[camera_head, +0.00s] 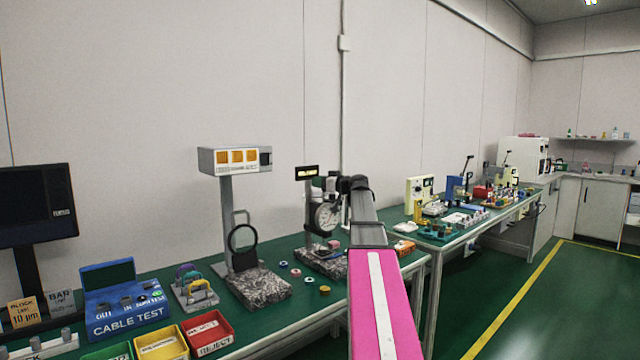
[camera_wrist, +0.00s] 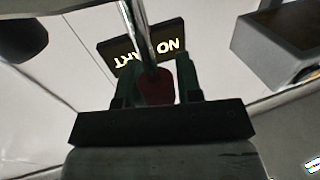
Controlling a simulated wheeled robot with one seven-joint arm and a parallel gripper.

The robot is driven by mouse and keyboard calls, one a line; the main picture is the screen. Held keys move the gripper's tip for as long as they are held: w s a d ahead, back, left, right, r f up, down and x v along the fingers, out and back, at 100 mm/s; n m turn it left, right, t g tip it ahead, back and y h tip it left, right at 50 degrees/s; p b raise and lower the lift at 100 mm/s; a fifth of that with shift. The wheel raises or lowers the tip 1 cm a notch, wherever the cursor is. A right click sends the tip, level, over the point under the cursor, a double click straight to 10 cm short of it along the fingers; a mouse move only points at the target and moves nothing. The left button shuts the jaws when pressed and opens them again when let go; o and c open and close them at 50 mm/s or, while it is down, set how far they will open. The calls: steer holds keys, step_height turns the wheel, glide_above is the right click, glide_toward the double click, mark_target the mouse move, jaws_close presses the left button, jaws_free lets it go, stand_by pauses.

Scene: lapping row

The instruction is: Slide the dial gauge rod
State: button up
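The dial gauge (camera_head: 327,216) has a round white face and hangs on a dark stand with a speckled stone base (camera_head: 322,264). My gripper (camera_head: 335,184) is at the top of the gauge in the head view, partly covering it. In the wrist view, my gripper's two dark green fingers (camera_wrist: 158,82) stand close on either side of a red knob (camera_wrist: 157,88), which fills the narrow gap between them. A shiny metal rod (camera_wrist: 139,38) runs up from the knob to the top edge. The fingertip contact is dim.
A lit display (camera_head: 306,172) stands just behind the gauge; it reads "NO PART" in the wrist view. Small coloured rings (camera_head: 295,272) lie between. Red bin (camera_head: 208,333) stands front left.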

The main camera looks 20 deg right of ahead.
jaws_close()
step_height(320, 180, down, 2)
steer(key=shift+f, duration=0.25)
steer(key=o, duration=0.5)
jaws_free()
steer(key=v, duration=1)
steer(key=shift+s+d, duration=0.25)
steer(key=shift+s, duration=0.1)
